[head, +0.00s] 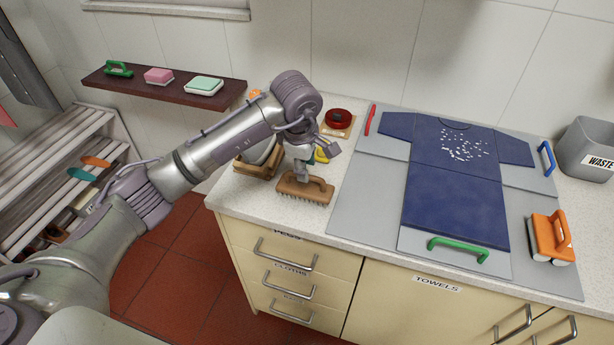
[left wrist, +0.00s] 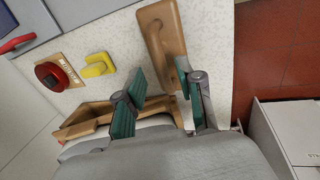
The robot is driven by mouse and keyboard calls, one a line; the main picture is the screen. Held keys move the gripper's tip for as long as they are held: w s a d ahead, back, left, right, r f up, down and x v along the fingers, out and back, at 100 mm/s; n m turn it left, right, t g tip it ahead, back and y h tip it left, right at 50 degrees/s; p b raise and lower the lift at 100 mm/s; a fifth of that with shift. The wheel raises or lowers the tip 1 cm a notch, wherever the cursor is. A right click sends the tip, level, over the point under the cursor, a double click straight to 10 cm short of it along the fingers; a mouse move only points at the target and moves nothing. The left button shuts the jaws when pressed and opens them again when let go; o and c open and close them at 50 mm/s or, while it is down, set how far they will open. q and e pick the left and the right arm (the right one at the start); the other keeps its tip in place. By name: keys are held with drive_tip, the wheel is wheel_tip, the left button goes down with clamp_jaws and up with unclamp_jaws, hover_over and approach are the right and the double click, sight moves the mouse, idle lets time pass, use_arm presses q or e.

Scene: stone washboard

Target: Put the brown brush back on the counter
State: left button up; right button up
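The brown brush (head: 305,190) is at the front left of the counter (head: 345,185), bristles down, and appears to rest on it. In the left wrist view the brush (left wrist: 160,38) runs up from between the fingers, with its looped handle facing the camera. My left gripper (head: 300,172) is right above and behind the brush. Its green-padded fingers (left wrist: 160,78) stand apart, one to each side of the brush's near end, with a gap showing at the left finger. Any contact at the right finger is hard to tell. My right gripper is not in view.
A wooden crate (head: 250,168) and a yellow piece (head: 322,155) are close to the brush. A red round item on a board (head: 338,118) lies behind. A grey board with a blue shirt (head: 455,190) fills the middle; an orange-handled brush (head: 550,238) and waste bin (head: 588,150) are right.

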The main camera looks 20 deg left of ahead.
use_arm(q)
drive_tip(key=b+v, duration=0.1)
drive_tip(key=v, duration=0.6)
drive_tip(key=shift+s+r, duration=0.1)
